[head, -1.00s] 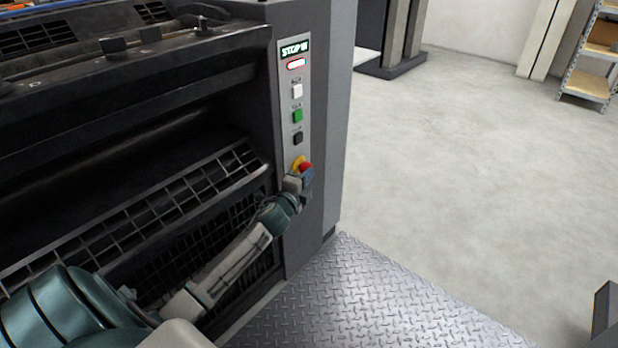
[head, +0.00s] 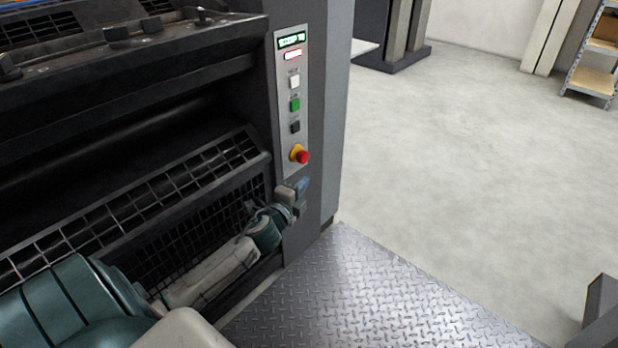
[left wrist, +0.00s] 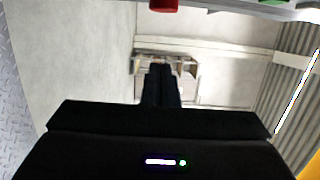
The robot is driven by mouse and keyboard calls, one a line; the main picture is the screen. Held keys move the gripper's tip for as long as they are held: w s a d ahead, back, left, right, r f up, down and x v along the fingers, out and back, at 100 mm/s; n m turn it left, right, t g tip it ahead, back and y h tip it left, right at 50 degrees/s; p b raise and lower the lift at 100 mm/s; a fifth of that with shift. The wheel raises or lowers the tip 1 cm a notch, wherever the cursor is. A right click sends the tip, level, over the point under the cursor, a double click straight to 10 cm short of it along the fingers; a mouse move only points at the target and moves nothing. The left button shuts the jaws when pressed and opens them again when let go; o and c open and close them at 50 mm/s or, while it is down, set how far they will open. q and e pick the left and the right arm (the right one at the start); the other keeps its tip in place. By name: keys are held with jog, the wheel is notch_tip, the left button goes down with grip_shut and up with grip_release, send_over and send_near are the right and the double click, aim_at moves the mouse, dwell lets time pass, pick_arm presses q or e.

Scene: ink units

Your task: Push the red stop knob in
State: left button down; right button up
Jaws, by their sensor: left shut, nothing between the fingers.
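The red stop knob (head: 302,157) sits on a yellow collar (head: 294,152) low on the grey control panel (head: 284,72). A red piece at the top edge of the left wrist view looks like the same knob (left wrist: 163,4). My left gripper (head: 303,185) is just below the knob, apart from it. In the left wrist view its dark fingers (left wrist: 160,85) are shut together and empty. Whether the knob is pressed in cannot be told from its looks alone.
Above the knob are a black button (head: 295,127), a green button (head: 294,105), a white button (head: 294,82), a red-lit lamp (head: 292,56) and a green display (head: 291,40). The dark press with wire guards (head: 150,190) is on the left. A tread-plate floor (head: 320,290) lies below.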

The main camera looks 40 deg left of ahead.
pick_arm(q)
jog(key=shift+s+d, duration=0.2)
jog(key=shift+s, duration=1.1)
